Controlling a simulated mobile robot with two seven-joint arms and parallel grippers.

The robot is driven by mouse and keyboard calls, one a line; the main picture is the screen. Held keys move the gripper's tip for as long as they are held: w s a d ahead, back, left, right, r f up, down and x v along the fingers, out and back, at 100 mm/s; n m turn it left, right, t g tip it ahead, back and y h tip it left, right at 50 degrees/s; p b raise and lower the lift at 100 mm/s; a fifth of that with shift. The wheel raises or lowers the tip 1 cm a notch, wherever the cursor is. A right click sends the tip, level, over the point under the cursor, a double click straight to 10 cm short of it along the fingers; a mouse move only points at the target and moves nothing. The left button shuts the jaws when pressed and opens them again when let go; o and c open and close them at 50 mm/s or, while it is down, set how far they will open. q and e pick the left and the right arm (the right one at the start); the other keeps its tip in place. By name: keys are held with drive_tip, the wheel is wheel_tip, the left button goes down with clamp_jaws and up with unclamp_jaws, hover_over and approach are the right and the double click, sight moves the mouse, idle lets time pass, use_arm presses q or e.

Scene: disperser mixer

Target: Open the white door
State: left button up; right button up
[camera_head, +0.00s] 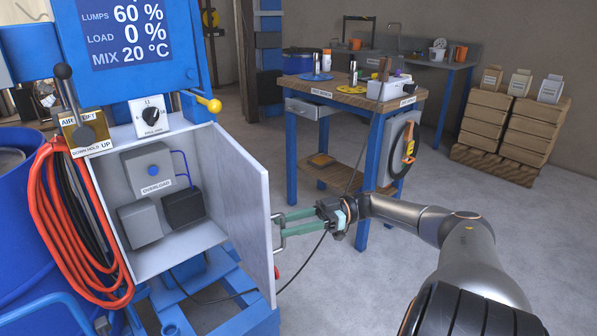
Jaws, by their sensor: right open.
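The white door (243,205) of the white box (117,225) stands swung open to the right, hinged side at the back, its free edge toward me. Its metal handle (277,246) is on the right-hand outer face near the free edge. My right gripper (281,225) is open, its two green fingers at the handle, one above the other. Whether they touch the handle I cannot tell. The box interior shows an overload unit (153,169) and grey and black blocks. My left gripper is not in view.
An orange hose coil (62,225) hangs left of the box, beside a blue barrel (20,210). A tool bench (345,97) stands behind my right gripper. A black cable (305,268) runs near the door.

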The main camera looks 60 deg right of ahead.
use_arm(q)
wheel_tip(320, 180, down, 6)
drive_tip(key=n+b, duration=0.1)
drive_tip(key=b, duration=0.5)
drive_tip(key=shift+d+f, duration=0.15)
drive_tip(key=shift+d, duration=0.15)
use_arm(e)
drive_tip(key=v, duration=1.2)
drive_tip(key=shift+s+d, duration=0.1)
drive_tip(key=shift+d, duration=0.05)
